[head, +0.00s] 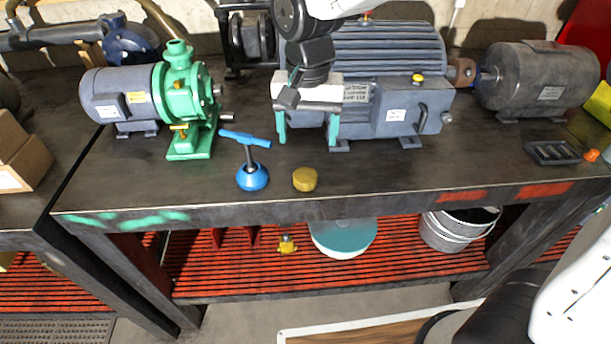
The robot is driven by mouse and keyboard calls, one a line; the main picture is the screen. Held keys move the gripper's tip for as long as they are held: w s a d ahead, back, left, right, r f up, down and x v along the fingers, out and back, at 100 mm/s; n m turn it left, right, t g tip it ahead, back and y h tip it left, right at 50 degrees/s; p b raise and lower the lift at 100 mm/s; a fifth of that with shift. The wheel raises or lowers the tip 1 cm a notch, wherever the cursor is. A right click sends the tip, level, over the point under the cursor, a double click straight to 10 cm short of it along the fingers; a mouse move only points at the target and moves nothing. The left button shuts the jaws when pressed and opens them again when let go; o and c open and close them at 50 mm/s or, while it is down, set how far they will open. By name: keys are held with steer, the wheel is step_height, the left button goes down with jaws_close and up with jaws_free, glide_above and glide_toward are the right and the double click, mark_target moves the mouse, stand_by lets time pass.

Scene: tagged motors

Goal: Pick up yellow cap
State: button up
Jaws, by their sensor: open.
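The yellow cap (305,180) is a short round disc lying on the dark workbench (400,180) near its front edge. My gripper (307,140) hangs above the bench behind the cap, with its two teal fingers spread apart and pointing down. Nothing shows between the fingers. The cap is apart from the gripper, closer to the front edge of the bench and below the fingers in the picture.
A blue ball-shaped tool with a T-handle (252,178) stands just left of the cap. A green pump with a grey motor (180,105) stands further left. A large blue-grey motor (385,60) is behind my gripper. A dark tray (553,153) lies at the right.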

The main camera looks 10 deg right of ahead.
glide_above(305, 174)
steer(key=f, duration=0.5)
steer(key=shift+s+d+f, duration=0.15)
steer(key=shift+d+f, duration=0.1)
steer(key=shift+f, duration=0.15)
steer(key=f, duration=0.5)
steer(key=shift+w+a+f, duration=0.1)
steer(key=shift+w+a, duration=0.1)
steer(key=shift+a, duration=0.05)
steer(key=c, duration=1)
